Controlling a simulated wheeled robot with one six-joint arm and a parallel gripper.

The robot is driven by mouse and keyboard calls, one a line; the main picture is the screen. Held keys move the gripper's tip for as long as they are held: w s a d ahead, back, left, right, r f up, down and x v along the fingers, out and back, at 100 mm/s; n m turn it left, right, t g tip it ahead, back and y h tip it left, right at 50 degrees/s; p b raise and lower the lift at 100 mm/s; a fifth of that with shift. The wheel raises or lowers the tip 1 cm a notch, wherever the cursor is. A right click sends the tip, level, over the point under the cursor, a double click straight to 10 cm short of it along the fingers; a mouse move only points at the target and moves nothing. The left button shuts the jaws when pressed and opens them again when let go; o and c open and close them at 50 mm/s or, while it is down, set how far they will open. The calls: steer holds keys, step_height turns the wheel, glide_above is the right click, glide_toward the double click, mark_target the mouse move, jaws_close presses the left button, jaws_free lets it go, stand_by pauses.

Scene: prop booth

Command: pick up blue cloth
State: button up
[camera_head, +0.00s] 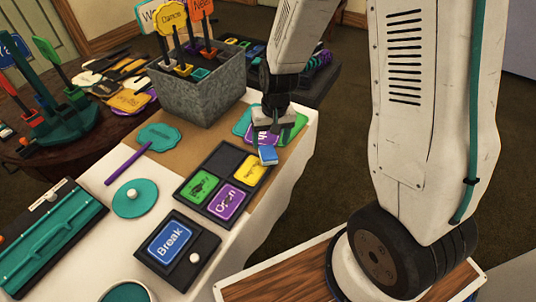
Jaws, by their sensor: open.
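A small blue block-like piece with a lighter edge, which I take for the blue cloth (268,155), lies at the far right part of the white table, at the upper edge of a dark tray. My gripper (267,140) is right above it, pointing down, with its jaws open. The fingertips are close to the blue piece. I cannot tell whether they touch it or stand on both sides of it.
A dark tray (212,170) with green, purple and yellow cards lies beside the blue piece. Colored signs (296,130) lie behind my gripper. A grey bin (195,98) of upright signs stands behind left. A "Break" card (169,242) lies nearer.

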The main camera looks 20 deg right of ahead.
mark_target(268, 152)
steer(key=f, duration=0.5)
steer(key=shift+a, duration=0.35)
steer(key=c, duration=1.1)
steer(key=shift+r, duration=0.15)
steer(key=shift+c, duration=0.2)
